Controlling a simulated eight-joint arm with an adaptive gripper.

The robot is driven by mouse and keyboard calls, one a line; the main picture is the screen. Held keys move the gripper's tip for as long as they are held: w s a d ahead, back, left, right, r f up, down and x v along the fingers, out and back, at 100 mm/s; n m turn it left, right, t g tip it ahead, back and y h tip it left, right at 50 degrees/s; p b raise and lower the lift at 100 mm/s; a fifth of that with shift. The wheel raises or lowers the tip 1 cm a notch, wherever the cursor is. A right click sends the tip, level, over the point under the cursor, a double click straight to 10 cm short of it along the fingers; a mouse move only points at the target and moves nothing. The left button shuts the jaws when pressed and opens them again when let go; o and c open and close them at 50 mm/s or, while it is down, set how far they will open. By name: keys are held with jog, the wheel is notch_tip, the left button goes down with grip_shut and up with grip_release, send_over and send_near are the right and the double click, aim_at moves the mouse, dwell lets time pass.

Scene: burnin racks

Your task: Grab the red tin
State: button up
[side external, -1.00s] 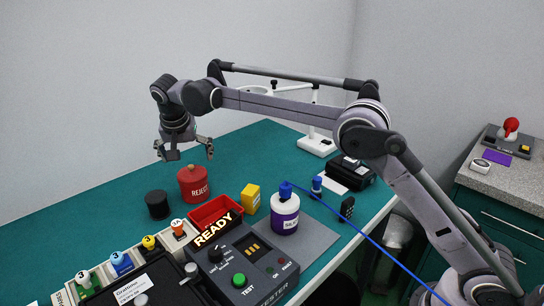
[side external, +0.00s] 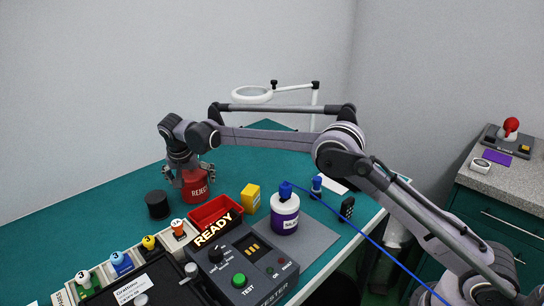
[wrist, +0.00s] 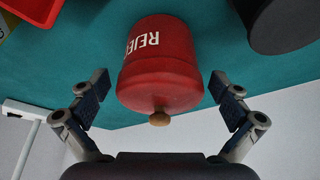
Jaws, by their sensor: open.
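The red tin (side external: 197,188), marked "REJECT", stands upright on the green bench. In the wrist view the tin (wrist: 158,68) shows with its tan knob towards my palm. My gripper (side external: 189,181) is low at the tin, coming from above. In the wrist view my gripper (wrist: 160,103) is open, one finger on each side of the tin, with a gap showing between each finger and the tin. In the side view the gripper hides part of the tin's top.
A black round container (side external: 157,204) stands close to the tin on the left. A red open bin (side external: 214,212), a yellow box (side external: 250,198) and a tester with a READY sign (side external: 217,230) are in front and to the right. The bench behind the tin is clear.

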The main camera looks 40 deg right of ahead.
jog(key=shift+x, duration=1.05)
jog(key=c, duration=1.2)
jog(key=shift+r, duration=0.1)
